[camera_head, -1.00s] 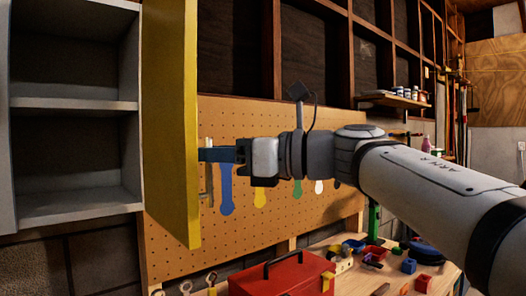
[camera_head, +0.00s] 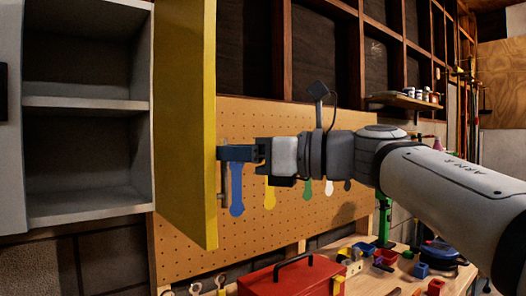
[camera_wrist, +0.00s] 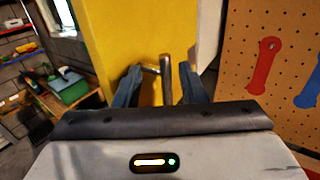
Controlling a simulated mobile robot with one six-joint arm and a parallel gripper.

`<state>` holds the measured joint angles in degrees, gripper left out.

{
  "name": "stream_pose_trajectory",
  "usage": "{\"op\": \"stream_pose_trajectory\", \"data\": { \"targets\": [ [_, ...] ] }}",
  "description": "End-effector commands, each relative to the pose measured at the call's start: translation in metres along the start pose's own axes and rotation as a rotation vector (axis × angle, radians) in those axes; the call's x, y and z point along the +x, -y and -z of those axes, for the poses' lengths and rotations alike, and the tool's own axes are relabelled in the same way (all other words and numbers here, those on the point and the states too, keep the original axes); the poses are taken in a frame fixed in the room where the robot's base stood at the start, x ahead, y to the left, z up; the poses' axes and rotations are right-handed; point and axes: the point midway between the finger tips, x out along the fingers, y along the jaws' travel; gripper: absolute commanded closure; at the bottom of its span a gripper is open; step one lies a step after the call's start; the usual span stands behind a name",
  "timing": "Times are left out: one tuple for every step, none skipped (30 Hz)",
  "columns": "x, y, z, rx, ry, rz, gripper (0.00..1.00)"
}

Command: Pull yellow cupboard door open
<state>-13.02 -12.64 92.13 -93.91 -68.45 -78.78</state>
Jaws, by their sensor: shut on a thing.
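The yellow cupboard door (camera_head: 186,110) stands swung well out from the grey cupboard (camera_head: 88,104), whose shelves show empty at the left of the head view. My gripper (camera_head: 224,153) is at the door's outer face, shut on the metal bar handle (camera_head: 222,182). In the wrist view the handle (camera_wrist: 166,75) stands between the two dark fingers of my gripper (camera_wrist: 160,84), with the yellow door (camera_wrist: 125,35) behind it. The fingertips are partly hidden in the head view.
A pegboard (camera_head: 270,215) with tool shapes is behind the door. Below it, a red toolbox (camera_head: 290,279) and several small coloured bins stand on the workbench (camera_head: 375,280).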

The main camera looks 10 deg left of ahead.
Motion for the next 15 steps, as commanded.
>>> {"op": "stream_pose_trajectory", "data": {
  "targets": [
    [-0.008,0.003,0.002,0.004,0.000,0.010,0.71],
    [-0.013,0.002,0.002,0.003,0.000,0.010,0.71],
    [-0.020,0.001,0.002,0.001,0.000,0.009,0.71],
    [-0.025,0.000,0.002,0.001,0.000,0.008,0.71],
    [-0.030,0.000,0.001,0.000,0.001,0.007,0.71],
    [-0.037,-0.001,0.001,-0.001,0.001,0.005,0.71],
    [-0.041,-0.002,0.000,-0.002,0.002,0.005,0.71],
    [-0.046,-0.003,0.000,-0.003,0.002,0.003,0.71],
    [-0.052,-0.004,0.000,-0.004,0.002,0.002,0.71],
    [-0.056,-0.005,-0.001,-0.004,0.002,0.001,0.71],
    [-0.059,-0.005,-0.001,-0.005,0.002,0.001,0.71],
    [-0.063,-0.006,-0.001,-0.005,0.002,-0.001,0.71],
    [-0.066,-0.006,-0.001,-0.006,0.002,-0.001,0.71],
    [-0.068,-0.007,-0.002,-0.006,0.002,-0.002,0.71],
    [-0.071,-0.007,-0.002,-0.006,0.003,-0.004,0.71]
  ]
}}
